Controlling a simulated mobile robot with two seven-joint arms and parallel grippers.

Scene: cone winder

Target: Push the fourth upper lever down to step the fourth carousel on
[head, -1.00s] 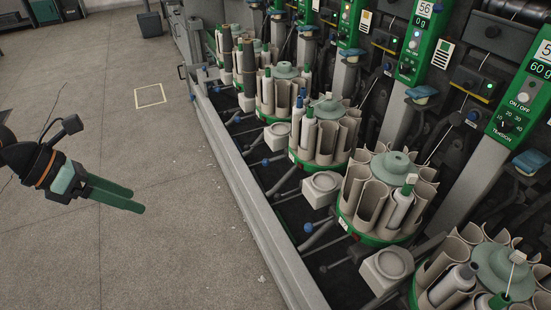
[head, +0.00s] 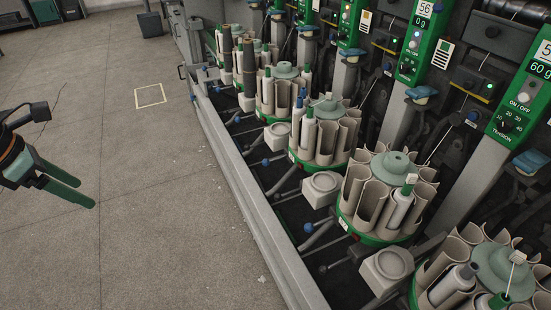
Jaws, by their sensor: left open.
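My left gripper (head: 84,195) is open and empty over the floor at the left, well apart from the machine. Green carousels with beige tubes stand in a row along the winder, such as one near the front (head: 388,180), one in the middle (head: 318,140) and one cut off at the lower right (head: 500,270). Levers stick out at their front, including a blue-knobbed lever (head: 308,228) by the near carousel, another blue knob (head: 266,163) and a dark-knobbed lever (head: 323,268) lower down. I cannot tell which carousel is the fourth. My right gripper is not in view.
A long grey rail (head: 240,185) runs along the machine front, between the floor and the levers. Beige blocks with round cups (head: 321,187) stand between the carousels. Green control panels (head: 525,100) rise behind. The concrete floor (head: 160,240) is clear.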

